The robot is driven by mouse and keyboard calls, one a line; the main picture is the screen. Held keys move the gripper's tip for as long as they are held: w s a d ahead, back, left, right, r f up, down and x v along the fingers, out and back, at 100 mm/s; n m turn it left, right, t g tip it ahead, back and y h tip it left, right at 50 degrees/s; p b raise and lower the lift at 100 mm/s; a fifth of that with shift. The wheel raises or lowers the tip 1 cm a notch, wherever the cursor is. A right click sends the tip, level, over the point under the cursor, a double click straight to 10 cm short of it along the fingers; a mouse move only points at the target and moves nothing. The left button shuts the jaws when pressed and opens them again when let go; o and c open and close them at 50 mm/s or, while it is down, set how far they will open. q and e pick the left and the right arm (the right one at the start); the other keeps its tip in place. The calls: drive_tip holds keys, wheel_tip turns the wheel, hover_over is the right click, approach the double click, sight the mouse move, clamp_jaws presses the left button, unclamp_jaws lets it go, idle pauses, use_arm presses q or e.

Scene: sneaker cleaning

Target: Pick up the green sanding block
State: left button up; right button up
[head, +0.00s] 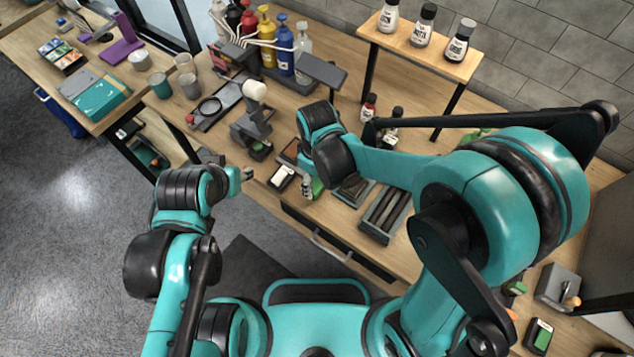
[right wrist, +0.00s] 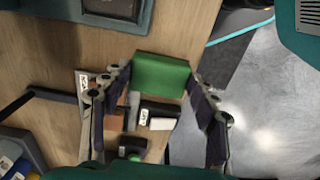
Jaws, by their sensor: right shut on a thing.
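The green sanding block (right wrist: 161,75) is between the two fingers of my right gripper (right wrist: 160,80) in the right wrist view. The gripper is shut on it, one finger at each side. In the head view a small green part of the block (head: 317,186) shows below my right wrist, at the front of the workbench; my arm hides most of the gripper. My left gripper (head: 238,175) is near the bench's front edge, left of the block. It is too small and dark there to tell whether its jaws are open.
A white-topped block (head: 281,178) and a brown block (head: 290,152) lie beside my right gripper. A slotted dark tray (head: 384,212) lies to the right. Pump bottles (head: 284,48) stand at the back, and a raised wooden shelf (head: 425,45) holds bottles.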

drive_tip(key=s+d+r+p, duration=0.3)
drive_tip(key=s+d+r, duration=0.3)
drive_tip(key=s, duration=0.3)
drive_tip(key=shift+s+d+r+p, duration=0.2)
drive_tip(key=shift+s+r+p, duration=0.15)
drive_tip(key=shift+r, duration=0.25)
